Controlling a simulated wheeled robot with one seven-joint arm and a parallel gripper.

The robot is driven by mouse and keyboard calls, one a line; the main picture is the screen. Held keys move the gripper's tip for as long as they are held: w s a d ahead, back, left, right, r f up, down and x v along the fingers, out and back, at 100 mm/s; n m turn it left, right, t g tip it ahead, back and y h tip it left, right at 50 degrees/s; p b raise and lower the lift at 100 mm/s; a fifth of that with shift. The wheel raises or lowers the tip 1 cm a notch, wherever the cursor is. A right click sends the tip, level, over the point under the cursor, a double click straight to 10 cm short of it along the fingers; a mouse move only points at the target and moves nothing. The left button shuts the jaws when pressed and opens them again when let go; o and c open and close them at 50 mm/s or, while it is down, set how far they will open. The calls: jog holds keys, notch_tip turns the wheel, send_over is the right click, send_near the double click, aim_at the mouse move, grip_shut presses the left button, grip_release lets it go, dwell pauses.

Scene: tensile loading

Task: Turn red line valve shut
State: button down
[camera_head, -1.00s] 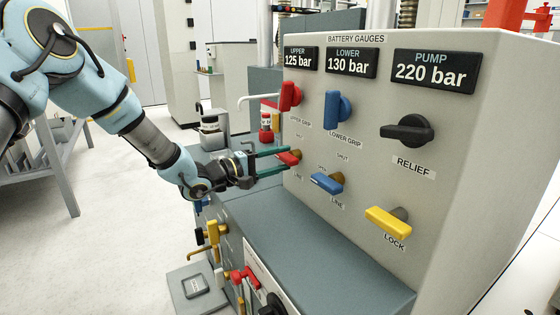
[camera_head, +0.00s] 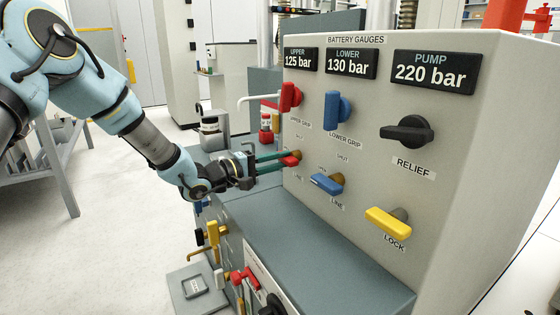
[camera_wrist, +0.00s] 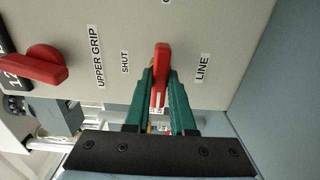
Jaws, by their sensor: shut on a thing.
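The red line valve (camera_head: 291,160) is a small red lever on the grey panel, between a SHUT label above and a LINE label below. My gripper (camera_head: 281,160) reaches it from the left, with its two green fingers shut on the lever. In the wrist view the red lever (camera_wrist: 162,62) stands between the green fingertips (camera_wrist: 160,90), with SHUT to the left and LINE to the right. The lever lies roughly crosswise to the line between those two labels. Its pivot is mostly hidden behind the lever and fingers.
The red upper grip knob (camera_head: 289,97) sits just above. The blue line lever (camera_head: 327,183) is close at the lower right. The blue lower grip knob (camera_head: 337,107), black relief knob (camera_head: 407,130) and yellow lock lever (camera_head: 388,222) are farther right. A grey ledge (camera_head: 300,235) lies below.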

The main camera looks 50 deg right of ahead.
jog(key=m+p, duration=0.1)
jog(key=m, duration=0.2)
jog(key=shift+m, duration=0.3)
jog(key=m, duration=0.4)
jog(key=shift+m, duration=0.3)
jog(key=m+b, duration=0.1)
jog(key=m, duration=0.4)
jog(key=shift+f, duration=0.15)
jog(key=shift+m+b, duration=1.05)
jog(key=shift+m, duration=1.05)
jog(key=c, duration=0.8)
grip_release()
jog(key=shift+o, duration=0.2)
